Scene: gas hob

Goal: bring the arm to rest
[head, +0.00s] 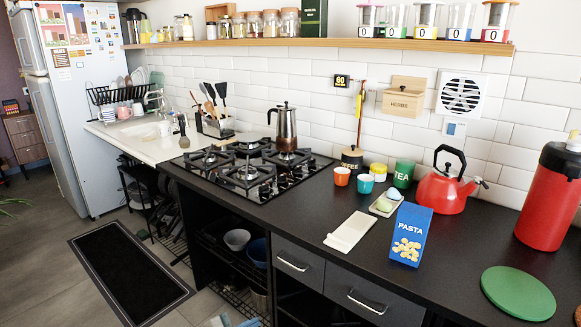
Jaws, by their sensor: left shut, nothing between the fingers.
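My right gripper is not in view. The gas hob (243,172) lies in the black counter, with a moka pot (285,127) standing upright on its back right burner.
The black counter (300,226) holds a blue pasta box (409,235), a white rest (350,232), a red kettle (440,190), a red dispenser (548,200) and a green disc (518,293). Drawers with handles (366,302) front it. A dark mat (130,272) lies on open floor at left.

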